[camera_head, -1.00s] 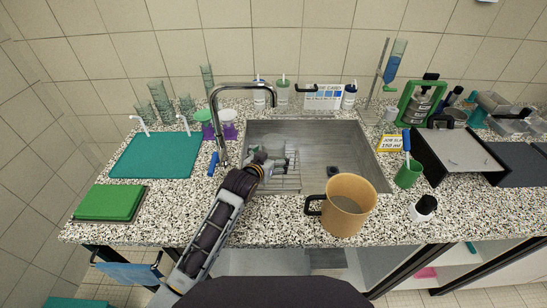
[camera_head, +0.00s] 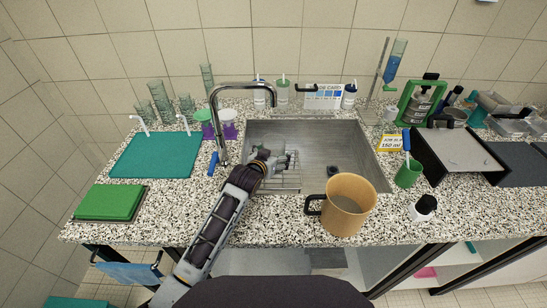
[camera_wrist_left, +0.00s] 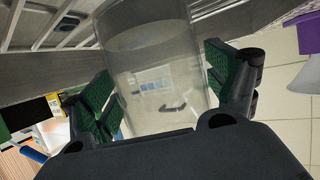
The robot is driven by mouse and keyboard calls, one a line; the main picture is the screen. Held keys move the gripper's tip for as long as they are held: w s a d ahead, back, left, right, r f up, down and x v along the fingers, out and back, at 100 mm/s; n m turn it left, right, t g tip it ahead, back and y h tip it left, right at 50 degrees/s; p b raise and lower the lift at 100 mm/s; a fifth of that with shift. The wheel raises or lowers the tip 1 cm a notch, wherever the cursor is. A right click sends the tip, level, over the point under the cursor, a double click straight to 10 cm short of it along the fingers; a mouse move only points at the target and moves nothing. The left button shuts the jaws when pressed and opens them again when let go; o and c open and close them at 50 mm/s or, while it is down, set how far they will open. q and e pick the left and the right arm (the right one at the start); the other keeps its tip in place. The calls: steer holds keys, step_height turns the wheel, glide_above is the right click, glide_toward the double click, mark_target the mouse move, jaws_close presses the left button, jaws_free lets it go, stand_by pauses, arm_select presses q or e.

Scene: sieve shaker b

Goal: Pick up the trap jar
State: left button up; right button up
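A clear, see-through jar, the trap jar (camera_wrist_left: 150,45), fills the middle of the left wrist view. My left gripper (camera_wrist_left: 160,85) has its green pads on both sides of the jar, and they appear to touch its wall. In the head view my left gripper (camera_head: 281,161) is low in the left part of the sink, over the wire rack. The jar is hard to make out there, and whether it rests on the rack cannot be told. My right gripper is not in view.
The steel sink (camera_head: 350,155) has a tall tap (camera_head: 214,125) at its left. A tan jug (camera_head: 349,204) stands at the sink's front edge.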

mark_target(274, 135)
arm_select(q)
steer(key=c, duration=0.8)
steer(key=shift+r, duration=5.05)
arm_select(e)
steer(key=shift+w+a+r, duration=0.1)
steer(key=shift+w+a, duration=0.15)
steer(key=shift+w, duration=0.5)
